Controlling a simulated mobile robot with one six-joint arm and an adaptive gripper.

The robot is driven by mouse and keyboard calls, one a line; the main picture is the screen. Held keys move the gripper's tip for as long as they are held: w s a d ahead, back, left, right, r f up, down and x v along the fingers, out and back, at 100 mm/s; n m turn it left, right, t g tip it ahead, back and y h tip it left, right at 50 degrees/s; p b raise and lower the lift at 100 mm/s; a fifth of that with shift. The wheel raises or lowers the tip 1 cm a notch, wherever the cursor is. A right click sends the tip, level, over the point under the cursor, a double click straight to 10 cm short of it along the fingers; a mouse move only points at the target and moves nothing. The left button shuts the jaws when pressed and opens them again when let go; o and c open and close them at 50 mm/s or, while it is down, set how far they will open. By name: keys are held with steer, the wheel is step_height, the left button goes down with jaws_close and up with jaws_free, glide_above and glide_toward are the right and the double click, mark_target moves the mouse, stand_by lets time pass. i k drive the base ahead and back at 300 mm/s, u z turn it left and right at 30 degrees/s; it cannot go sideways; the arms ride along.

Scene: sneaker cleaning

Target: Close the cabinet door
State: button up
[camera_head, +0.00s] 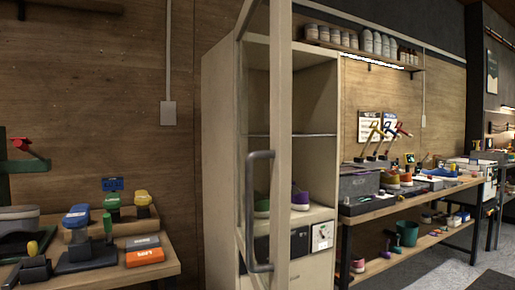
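A tall pale cabinet (222,150) stands in the middle of the view. Its framed door (281,120) stands open, swung out toward me and seen nearly edge-on. A long grey bar handle (249,215) is on the door, upright and bent at both ends. The panel inside the door frame looks see-through. Inside the cabinet, a shoe with purple (300,198) stands on a shelf, with boxes (299,242) below. My gripper is not in view, so whether it is open or shut does not show.
A wooden bench (160,273) with brushes and boxes stands at left. A workbench (400,190) with shoes, tools and a green bucket (408,233) stands at right. A wall shelf (350,48) holds several bottles. Some grey floor (440,270) is clear at lower right.

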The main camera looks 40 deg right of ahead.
mark_target(280, 153)
steer(key=z, duration=0.8)
steer(key=i, duration=0.6)
steer(key=u, duration=0.05)
steer(key=k, duration=0.6)
steer(key=z, duration=0.05)
